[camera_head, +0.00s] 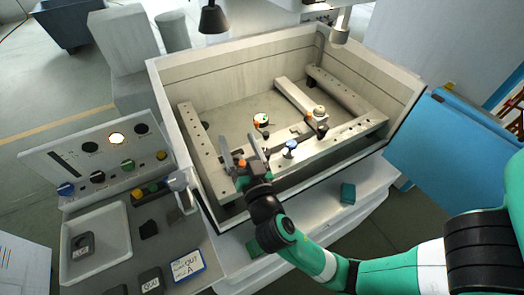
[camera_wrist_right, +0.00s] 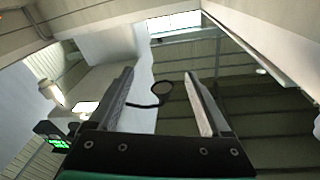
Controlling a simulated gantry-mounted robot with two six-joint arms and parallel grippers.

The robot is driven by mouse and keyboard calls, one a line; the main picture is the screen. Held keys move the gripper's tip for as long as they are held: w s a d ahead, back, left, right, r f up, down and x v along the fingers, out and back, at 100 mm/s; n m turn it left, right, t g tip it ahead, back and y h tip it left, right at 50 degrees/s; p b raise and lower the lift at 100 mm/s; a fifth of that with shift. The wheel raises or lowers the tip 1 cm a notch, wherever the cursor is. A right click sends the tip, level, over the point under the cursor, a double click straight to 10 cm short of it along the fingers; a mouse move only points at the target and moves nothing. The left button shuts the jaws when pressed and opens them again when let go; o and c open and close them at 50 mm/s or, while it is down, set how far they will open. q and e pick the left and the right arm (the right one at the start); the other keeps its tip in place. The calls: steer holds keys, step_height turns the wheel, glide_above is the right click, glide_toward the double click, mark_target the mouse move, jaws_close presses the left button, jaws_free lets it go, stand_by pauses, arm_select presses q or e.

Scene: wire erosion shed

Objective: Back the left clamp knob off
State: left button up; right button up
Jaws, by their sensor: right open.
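Small clamp parts sit on the rails inside the open tank (camera_head: 180,120). One knob with a white top and orange and green marks (camera_head: 262,119) is at the left. A blue-topped knob (camera_head: 290,147) stands on the front rail, and a pale round knob (camera_head: 320,111) is at the right. I cannot tell for certain which is the left clamp knob. My right gripper (camera_head: 237,139) is open and empty over the front left of the tank, fingers up, apart from the knobs. The right wrist view shows its open fingers (camera_wrist_right: 158,74) with no knob between them. My left gripper is not in view.
A control panel (camera_head: 75,160) with knobs and a lit lamp stands left of the tank. A pale tray (camera_head: 122,245), dark blocks and a card marked OUT A (camera_head: 187,265) lie on the bench. A blue panel (camera_head: 450,150) is at the right.

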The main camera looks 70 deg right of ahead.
steer(key=s+d+f+n+g+b, duration=0.1)
steer(key=s+f, duration=0.3)
steer(key=f, duration=0.3)
steer(key=s+d+f+n+g, duration=0.1)
steer(key=s+f, duration=0.4)
steer(key=f, duration=0.1)
steer(key=shift+g+h, duration=0.3)
steer(key=shift+h, duration=0.2)
steer(key=b+x, duration=0.2)
steer(key=x, duration=0.3)
steer(key=shift+w+d+r, duration=0.15)
steer(key=shift+w+d, duration=0.1)
steer(key=shift+w, duration=0.1)
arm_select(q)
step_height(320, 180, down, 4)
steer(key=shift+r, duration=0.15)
arm_select(e)
steer(key=x, duration=0.6)
steer(key=shift+w, duration=0.25)
